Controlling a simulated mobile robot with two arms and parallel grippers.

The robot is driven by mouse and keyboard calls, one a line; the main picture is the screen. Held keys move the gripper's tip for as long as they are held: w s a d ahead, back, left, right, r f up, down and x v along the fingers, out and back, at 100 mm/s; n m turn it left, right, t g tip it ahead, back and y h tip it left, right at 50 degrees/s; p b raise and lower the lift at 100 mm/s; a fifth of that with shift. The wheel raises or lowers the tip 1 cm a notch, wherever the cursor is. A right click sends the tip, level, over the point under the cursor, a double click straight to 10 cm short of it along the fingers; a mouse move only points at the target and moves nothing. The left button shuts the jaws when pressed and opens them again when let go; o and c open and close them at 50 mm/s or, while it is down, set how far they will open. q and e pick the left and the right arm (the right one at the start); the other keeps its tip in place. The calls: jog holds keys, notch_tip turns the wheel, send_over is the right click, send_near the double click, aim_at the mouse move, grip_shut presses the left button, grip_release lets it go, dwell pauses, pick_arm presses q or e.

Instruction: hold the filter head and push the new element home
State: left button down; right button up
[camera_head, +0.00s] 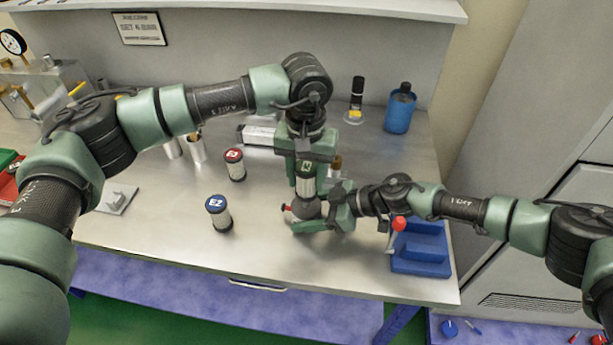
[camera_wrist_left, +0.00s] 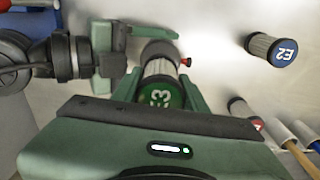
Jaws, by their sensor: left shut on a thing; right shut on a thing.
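The new element, with a green cap marked E3 (camera_wrist_left: 163,94), has a pale body (camera_head: 306,186) in the head view. My left gripper (camera_head: 306,174) is shut on it from above, with a finger on each side. The filter head (camera_head: 306,210), a grey round body with a small red knob at its left, is directly below the element. The element stands roughly upright at its top; how deep it sits I cannot tell. My right gripper (camera_head: 318,214) is shut on the filter head from the right. The head also shows beyond the element in the left wrist view (camera_wrist_left: 159,49).
A blue-capped E2 element (camera_head: 219,215) and a red-capped element (camera_head: 235,166) stand to the left. A blue fixture (camera_head: 420,262) with a red-balled lever is at the right. A blue bottle (camera_head: 400,112) stands at the back.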

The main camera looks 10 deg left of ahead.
aim_at(306, 167)
pick_arm(q)
jog(key=shift+f, duration=1.95)
pick_arm(e)
jog(key=shift+s+f, duration=0.25)
jog(key=shift+f, duration=0.15)
pick_arm(q)
jog(key=c, duration=0.7)
grip_release()
jog(key=shift+d, duration=0.1)
jog(key=shift+s+r, duration=0.15)
jog(key=shift+r, duration=3.35)
pick_arm(e)
jog(key=shift+d, duration=0.1)
pick_arm(q)
notch_tip(306, 167, up, 12)
jog(key=shift+s, duration=0.25)
